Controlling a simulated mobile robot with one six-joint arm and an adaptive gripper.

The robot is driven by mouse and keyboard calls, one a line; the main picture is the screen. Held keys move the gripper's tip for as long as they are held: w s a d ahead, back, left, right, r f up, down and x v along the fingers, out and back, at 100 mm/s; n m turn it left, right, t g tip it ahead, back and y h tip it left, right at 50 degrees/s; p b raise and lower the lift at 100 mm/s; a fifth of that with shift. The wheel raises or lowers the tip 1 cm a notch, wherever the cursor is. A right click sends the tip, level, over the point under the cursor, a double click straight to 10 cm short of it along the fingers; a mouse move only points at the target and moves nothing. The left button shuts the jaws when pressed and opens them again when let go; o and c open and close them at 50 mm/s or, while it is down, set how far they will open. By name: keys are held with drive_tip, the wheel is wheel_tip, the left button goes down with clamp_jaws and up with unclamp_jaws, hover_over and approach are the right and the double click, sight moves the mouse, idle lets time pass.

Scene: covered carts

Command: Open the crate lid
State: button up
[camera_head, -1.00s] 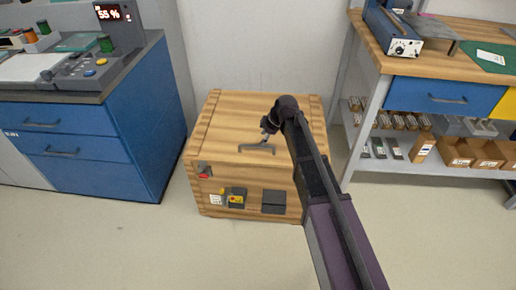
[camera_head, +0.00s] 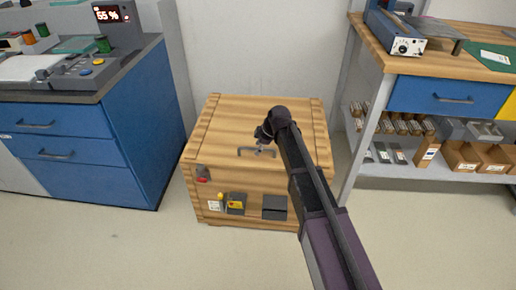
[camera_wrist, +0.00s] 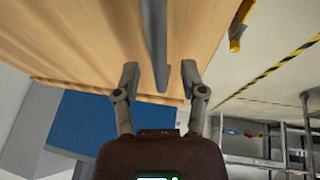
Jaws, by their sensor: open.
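The wooden crate (camera_head: 215,135) stands on the floor with its lid shut. My gripper (camera_head: 263,139) is just above the handle, partly covered by my own arm. In the wrist view the open fingers (camera_wrist: 160,76) stand on either side of the grey handle (camera_wrist: 157,45), which reaches between them. I cannot tell whether either finger touches it. The wood of the crate (camera_wrist: 90,45) fills the upper left there.
The crate's front carries a red latch-like part (camera_head: 203,175), a yellow padlock-like piece (camera_head: 235,204) and a dark plate (camera_head: 274,207). A blue cabinet (camera_head: 110,140) stands left, a workbench with shelf (camera_head: 430,172) right. Floor in front is clear.

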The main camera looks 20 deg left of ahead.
clamp_jaws()
drive_tip(key=shift+w+d+r, duration=0.1)
drive_tip(key=shift+r, duration=0.05)
